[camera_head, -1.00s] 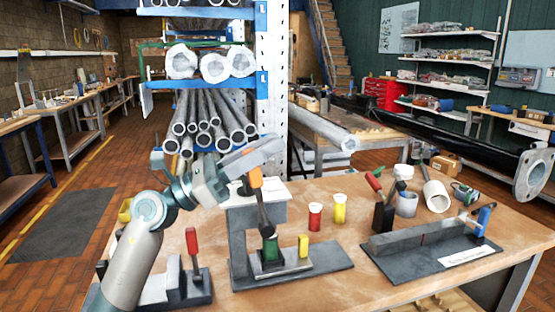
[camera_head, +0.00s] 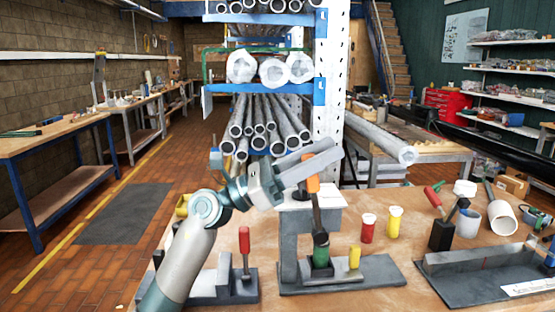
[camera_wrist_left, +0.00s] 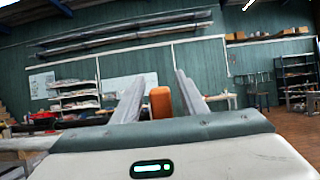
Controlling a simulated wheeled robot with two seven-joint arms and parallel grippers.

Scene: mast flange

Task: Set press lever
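The press (camera_head: 290,245) is a grey frame on a dark base plate on the wooden bench. Its dark lever (camera_head: 318,212) stands nearly upright, with an orange grip on top (camera_head: 312,184) and a green part at its foot (camera_head: 321,256). My left gripper (camera_head: 318,158) is at the top of the lever, by the orange grip. In the left wrist view, its two fingers (camera_wrist_left: 160,92) are apart, with the orange grip (camera_wrist_left: 161,103) between them and gaps at its sides. I cannot tell whether either finger touches it. My right gripper is not in view.
Red (camera_head: 368,228) and yellow (camera_head: 394,222) cups stand behind right. A dark fixture (camera_head: 480,272) is at right. A pipe rack (camera_head: 262,75) stands behind the bench.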

